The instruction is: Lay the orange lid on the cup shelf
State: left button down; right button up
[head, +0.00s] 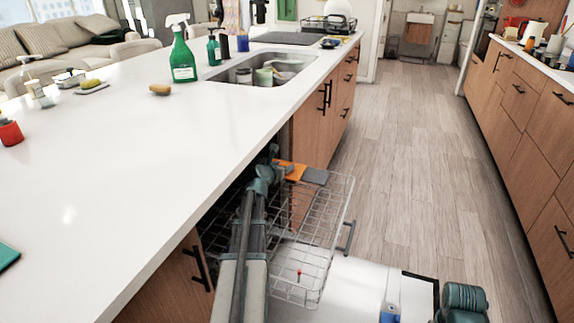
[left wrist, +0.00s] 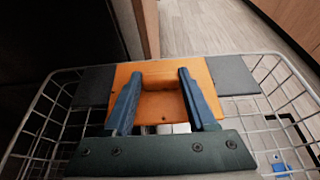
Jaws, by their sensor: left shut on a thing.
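The orange lid (left wrist: 160,103) is a flat piece with a raised middle part. My left gripper (left wrist: 161,74) has its two blue fingers on either side of that raised part and is shut on it. The lid also shows in the head view (head: 291,169), beside my left gripper (head: 277,172). The dark grey cup shelf (left wrist: 235,75) sticks out to the left and right of the lid, which covers its middle. It also shows in the head view (head: 315,176). I cannot tell whether the lid touches the shelf.
A pulled-out wire dishwasher rack (head: 325,225) surrounds the shelf, under the white counter edge (head: 225,160). A green spray bottle (head: 182,60) and the sink (head: 262,70) are on the island. The wooden floor (head: 410,160) to the right is clear.

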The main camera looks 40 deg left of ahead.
aim_at(286, 164)
pick_arm(q)
jog(key=w, duration=0.1)
jog(key=w+a, duration=0.1)
jog(key=w, duration=0.1)
jog(key=shift+w+a, duration=0.1)
jog(key=shift+w+f+b, duration=0.2)
jog(key=shift+f+b, duration=0.65)
jog(key=shift+r, duration=0.1)
jog(key=shift+f, duration=0.2)
jog(key=shift+c, duration=1)
grip_release()
jog(key=shift+r, duration=0.1)
